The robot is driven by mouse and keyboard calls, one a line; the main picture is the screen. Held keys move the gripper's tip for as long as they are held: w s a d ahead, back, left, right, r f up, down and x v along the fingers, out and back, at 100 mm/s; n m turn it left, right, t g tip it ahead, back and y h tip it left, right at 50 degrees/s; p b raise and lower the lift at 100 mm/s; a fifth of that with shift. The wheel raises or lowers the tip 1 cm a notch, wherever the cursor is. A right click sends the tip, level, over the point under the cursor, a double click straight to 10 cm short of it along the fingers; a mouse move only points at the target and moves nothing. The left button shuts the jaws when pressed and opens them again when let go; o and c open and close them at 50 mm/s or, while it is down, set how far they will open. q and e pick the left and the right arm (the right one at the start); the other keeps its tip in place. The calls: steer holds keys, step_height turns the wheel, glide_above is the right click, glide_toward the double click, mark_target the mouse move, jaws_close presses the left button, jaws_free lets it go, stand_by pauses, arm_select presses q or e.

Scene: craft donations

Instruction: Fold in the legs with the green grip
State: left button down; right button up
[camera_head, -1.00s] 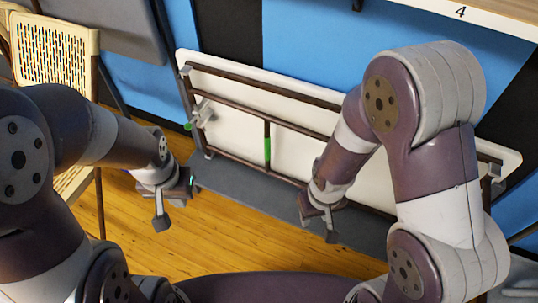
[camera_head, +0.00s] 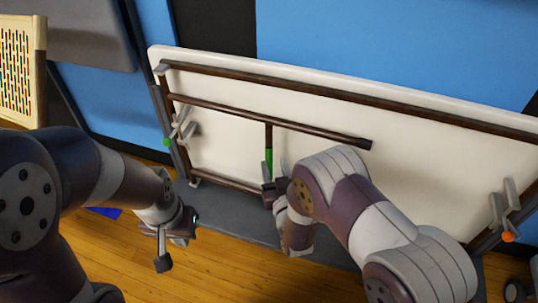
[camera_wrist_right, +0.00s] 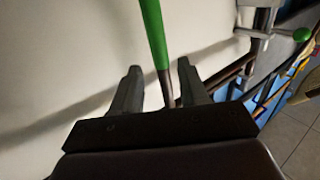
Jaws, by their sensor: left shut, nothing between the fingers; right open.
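A white folding table (camera_head: 230,130) stands on its edge, its underside facing me. Its brown leg frame (camera_head: 200,104) has a crossbar and a short centre bar carrying the green grip (camera_head: 268,158). My right gripper (camera_head: 276,182) is open at the lower part of this grip. In the right wrist view, the green grip (camera_wrist_right: 155,35) runs down towards the space between the two open fingers (camera_wrist_right: 160,70); I cannot tell whether they touch the bar. My left gripper (camera_head: 163,260) is shut and empty, left of the table and apart from it. My right forearm hides part of the table.
A green knob (camera_head: 166,142) sits on a bracket at the table's left end, an orange knob (camera_head: 508,237) at its right end. The table stands on a grey base (camera_head: 235,215). A chair (camera_head: 20,80) is at the far left. Wooden floor lies in front.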

mark_target(270, 154)
steer(key=b+x, duration=0.1)
steer(key=x, duration=0.1)
steer(key=b+x, duration=0.1)
steer(key=x, duration=0.2)
steer(key=shift+w+a+f, duration=0.1)
steer(key=shift+w+f, duration=0.1)
steer(key=shift+w, duration=0.1)
steer(key=shift+w+a+r, duration=0.15)
steer(key=shift+w+r, duration=0.05)
steer(key=shift+w, duration=0.35)
jaws_close()
steer(key=shift+w+d, duration=0.3)
steer(key=shift+w, duration=0.45)
arm_select(q)
step_height(270, 154, down, 3)
arm_select(e)
jaws_free()
